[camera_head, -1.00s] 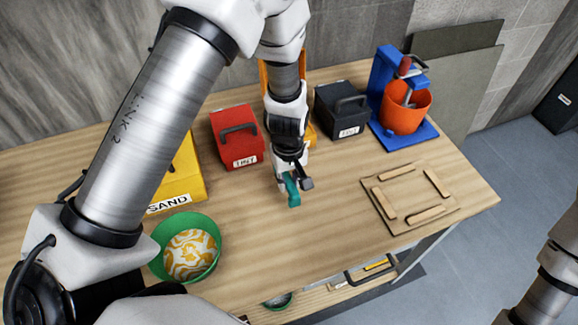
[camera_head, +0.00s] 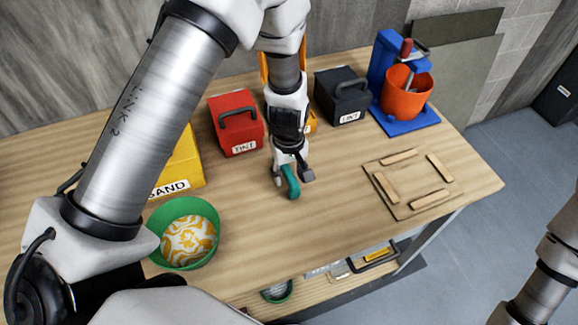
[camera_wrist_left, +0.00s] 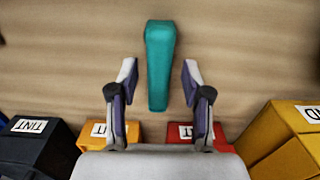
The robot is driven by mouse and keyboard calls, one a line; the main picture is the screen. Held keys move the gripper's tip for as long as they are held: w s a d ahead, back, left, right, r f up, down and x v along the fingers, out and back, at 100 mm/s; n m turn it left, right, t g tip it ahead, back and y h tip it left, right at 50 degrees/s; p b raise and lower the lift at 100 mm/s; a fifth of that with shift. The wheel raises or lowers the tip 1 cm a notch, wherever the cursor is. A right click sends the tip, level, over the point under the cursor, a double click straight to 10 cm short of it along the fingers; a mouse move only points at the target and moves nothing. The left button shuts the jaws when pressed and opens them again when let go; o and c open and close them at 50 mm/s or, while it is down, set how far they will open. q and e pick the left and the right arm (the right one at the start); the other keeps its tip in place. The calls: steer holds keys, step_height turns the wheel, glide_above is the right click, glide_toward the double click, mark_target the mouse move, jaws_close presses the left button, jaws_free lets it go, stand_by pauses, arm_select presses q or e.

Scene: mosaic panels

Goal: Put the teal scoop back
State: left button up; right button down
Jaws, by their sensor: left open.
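The teal scoop (camera_head: 291,181) is at the bare middle of the wooden bench, under my left gripper. In the left wrist view the teal scoop (camera_wrist_left: 159,60) points lengthwise between the fingers, its wide end beyond the tips. My left gripper (camera_head: 291,175) points down at it. In the wrist view this gripper (camera_wrist_left: 158,72) is open, with a gap on each side of the scoop. My right gripper is out of view.
Behind stand a yellow SAND box (camera_head: 182,168), a red TINT box (camera_head: 236,123) and a black TINT box (camera_head: 342,96). A green bowl (camera_head: 187,233) is front left. A blue stand with an orange bucket (camera_head: 405,92) and a panel with wooden strips (camera_head: 412,184) are right.

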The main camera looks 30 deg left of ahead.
mark_target(289, 173)
arm_select(q)
steer(key=shift+w+r, duration=0.15)
steer(key=shift+r, duration=0.25)
step_height(289, 173, up, 11)
steer(key=b, duration=0.2)
steer(key=shift+a, duration=0.15)
